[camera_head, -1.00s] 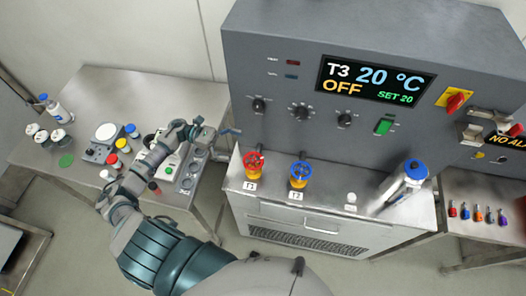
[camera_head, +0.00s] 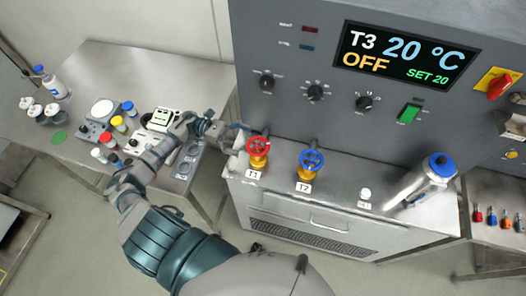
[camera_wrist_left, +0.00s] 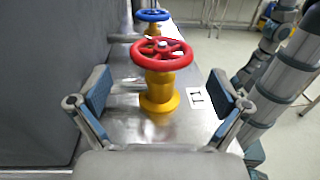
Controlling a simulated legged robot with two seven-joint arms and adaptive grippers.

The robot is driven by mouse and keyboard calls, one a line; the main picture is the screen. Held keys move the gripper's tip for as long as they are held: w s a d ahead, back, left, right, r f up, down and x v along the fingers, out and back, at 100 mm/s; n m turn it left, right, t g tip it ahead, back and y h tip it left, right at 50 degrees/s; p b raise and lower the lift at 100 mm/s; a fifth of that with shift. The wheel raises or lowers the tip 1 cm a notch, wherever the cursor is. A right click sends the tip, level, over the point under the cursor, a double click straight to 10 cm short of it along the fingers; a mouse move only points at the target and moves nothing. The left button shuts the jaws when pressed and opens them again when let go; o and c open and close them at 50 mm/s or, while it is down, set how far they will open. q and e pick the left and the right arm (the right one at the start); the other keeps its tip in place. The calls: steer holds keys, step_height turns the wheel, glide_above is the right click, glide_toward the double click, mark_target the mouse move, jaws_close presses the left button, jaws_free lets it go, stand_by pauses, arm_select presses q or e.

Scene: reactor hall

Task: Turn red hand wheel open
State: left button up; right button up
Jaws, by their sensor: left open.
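The red hand wheel (camera_head: 258,146) sits on a yellow valve body (camera_wrist_left: 159,92) on the metal ledge, behind the label T1 (camera_head: 254,175). My left gripper (camera_head: 236,138) is just left of the wheel in the head view. In the left wrist view the gripper (camera_wrist_left: 155,95) is open, its two blue-padded fingers spread on either side of the yellow body. The red wheel (camera_wrist_left: 162,54) stands ahead between the fingers, apart from both. My right gripper does not show.
A blue hand wheel (camera_head: 312,160) stands to the right of the red one, behind it in the wrist view. The grey panel (camera_head: 290,60) with knobs rises behind. A bench (camera_head: 110,65) with bottles is at left.

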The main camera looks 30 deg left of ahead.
mark_target(263, 146)
arm_select(q)
steer(key=shift+d, duration=0.35)
steer(key=d+p, duration=0.1)
steer(key=d, duration=0.3)
steer(key=d+p, duration=0.1)
steer(key=d, duration=0.1)
steer(key=shift+w+d+r+p, duration=0.1)
steer(key=shift+w+r+p, duration=0.05)
steer(key=shift+w+p, duration=0.2)
steer(key=shift+w+d, duration=0.1)
steer(key=shift+d, duration=0.25)
steer(key=shift+a, duration=0.1)
steer(key=c, duration=1)
